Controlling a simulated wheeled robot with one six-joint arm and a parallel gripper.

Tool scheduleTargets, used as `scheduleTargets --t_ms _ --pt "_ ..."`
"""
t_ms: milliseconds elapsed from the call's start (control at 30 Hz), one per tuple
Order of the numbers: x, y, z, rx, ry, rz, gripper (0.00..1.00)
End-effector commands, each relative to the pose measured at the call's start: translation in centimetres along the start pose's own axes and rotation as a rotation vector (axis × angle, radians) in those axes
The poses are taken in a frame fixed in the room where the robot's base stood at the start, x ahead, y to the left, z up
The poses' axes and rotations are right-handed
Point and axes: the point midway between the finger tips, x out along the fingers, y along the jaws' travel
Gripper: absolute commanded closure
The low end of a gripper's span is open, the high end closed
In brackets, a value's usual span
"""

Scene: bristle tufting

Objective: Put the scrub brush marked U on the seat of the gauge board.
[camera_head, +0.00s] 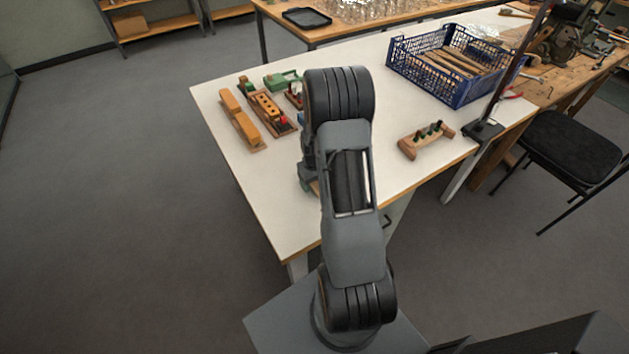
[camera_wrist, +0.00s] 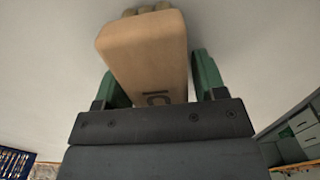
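In the head view my arm hides most of the gripper and brush. A brown wooden board (camera_head: 268,108) with dark dots and a red piece lies at the table's left; I cannot tell whether it is the gauge board.
A long orange-tan wooden piece (camera_head: 240,121) and a green piece (camera_head: 283,79) lie near that board. A wooden block with dark green pegs (camera_head: 426,139) is right of my arm. A blue crate (camera_head: 402,66) stands behind it. The white table's (camera_head: 277,205) front left is clear.

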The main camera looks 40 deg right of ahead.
Motion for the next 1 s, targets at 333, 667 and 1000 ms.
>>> scheduleTargets --t_ms 333,667,1000 --pt "-0.2 0.0 0.0 0.0 -0.001 0.0 0.26" --pt "-4.8 0.1 -0.1 0.0 0.005 0.003 0.26" --pt "-10.5 0.0 0.0 0.0 0.002 0.001 0.26"
